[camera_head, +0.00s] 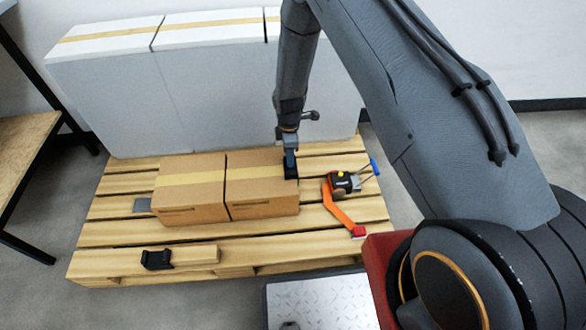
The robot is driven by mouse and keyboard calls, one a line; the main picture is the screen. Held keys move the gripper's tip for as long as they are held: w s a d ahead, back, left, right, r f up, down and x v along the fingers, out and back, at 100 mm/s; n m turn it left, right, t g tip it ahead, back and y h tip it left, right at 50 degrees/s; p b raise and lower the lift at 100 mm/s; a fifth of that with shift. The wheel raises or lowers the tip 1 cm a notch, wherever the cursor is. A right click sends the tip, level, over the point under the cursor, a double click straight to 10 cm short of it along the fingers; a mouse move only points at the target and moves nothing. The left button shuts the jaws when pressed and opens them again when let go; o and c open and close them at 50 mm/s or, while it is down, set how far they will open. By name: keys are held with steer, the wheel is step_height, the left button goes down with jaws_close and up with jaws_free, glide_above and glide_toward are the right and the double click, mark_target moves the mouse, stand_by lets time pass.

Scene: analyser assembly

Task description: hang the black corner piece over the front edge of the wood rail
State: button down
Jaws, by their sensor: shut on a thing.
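My gripper (290,152) points down at the right end of the right cardboard box and is shut on a small black piece (291,170). That piece is at the box's upper right edge; I cannot tell whether it touches the box. Another black piece (157,260) sits on the wood rail (200,254) at the pallet's front left, with part of it over the rail's front face. The rail's right part is bare. The exact shape of the held piece is too small to tell.
Two taped cardboard boxes (190,185) stand side by side on the wooden pallet (110,235). An orange strap (340,210) with a black and orange ratchet (343,182) lies to their right. Large white-topped grey boxes (200,95) stand behind. A wooden table (25,140) is at left.

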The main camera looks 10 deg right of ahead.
steer(key=shift+w+f+p, duration=0.1)
steer(key=shift+w+p, duration=0.3)
steer(key=shift+p, duration=0.35)
stand_by(0.3)
steer(key=shift+s+r+p, duration=0.15)
steer(key=shift+r+p, duration=0.8)
steer(key=shift+r, duration=1)
steer(key=shift+r, duration=0.35)
